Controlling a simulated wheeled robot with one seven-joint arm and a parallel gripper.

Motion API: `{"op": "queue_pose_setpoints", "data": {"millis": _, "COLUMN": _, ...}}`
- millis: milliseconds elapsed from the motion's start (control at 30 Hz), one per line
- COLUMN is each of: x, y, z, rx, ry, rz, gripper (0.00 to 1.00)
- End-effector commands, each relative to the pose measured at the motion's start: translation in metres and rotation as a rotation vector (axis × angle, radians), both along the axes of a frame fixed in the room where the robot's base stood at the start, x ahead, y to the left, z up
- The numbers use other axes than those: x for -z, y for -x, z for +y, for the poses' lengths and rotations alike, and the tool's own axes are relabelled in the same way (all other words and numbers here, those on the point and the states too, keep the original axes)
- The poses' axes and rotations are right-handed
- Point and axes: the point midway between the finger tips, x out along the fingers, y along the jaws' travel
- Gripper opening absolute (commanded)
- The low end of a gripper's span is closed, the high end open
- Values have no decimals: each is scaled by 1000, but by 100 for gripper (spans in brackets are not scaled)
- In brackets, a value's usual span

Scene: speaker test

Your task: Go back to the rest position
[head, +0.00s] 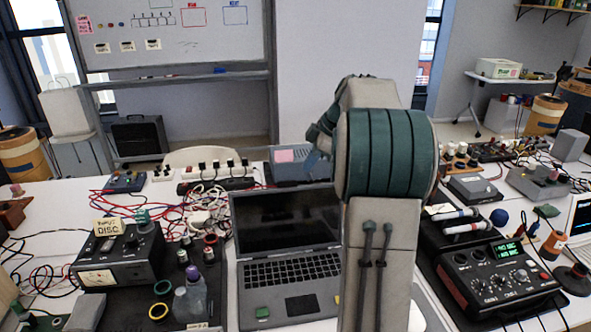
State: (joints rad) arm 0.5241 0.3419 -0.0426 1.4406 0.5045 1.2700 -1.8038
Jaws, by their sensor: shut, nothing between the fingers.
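My arm, grey with dark green bands, rises from the bottom edge right of centre in the head view and bends at a large rounded joint. A further part of it shows behind and left of that joint. My gripper is not visible, and whatever lies directly behind the arm is hidden. An open laptop (288,222) with a dark screen stands on the table just left of the arm, its right side partly covered by the arm.
Left stand a black meter box (118,262), bottles (195,290) and tangled cables. Right stands a black recorder (497,278) with knobs and a green display. A grey-blue bin (298,170) stands behind the laptop. The table (40,205) is crowded, with little free room.

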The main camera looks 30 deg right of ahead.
Motion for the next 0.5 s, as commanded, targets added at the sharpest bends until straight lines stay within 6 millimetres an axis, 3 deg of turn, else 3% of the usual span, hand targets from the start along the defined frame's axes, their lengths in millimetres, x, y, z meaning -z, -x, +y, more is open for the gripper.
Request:
{"op": "queue_pose_setpoints", "data": {"millis": 267, "x": -5, "y": 5, "z": 5, "rx": 20, "ry": -2, "rz": 11, "gripper": 0}}
{"op": "queue_pose_setpoints", "data": {"millis": 367, "x": -6, "y": 16, "z": 25, "rx": 79, "ry": -7, "rz": 50, "gripper": 0}}
{"op": "queue_pose_setpoints", "data": {"millis": 500, "x": -5, "y": 48, "z": 72, "rx": 233, "ry": -13, "rz": 135, "gripper": 0}}
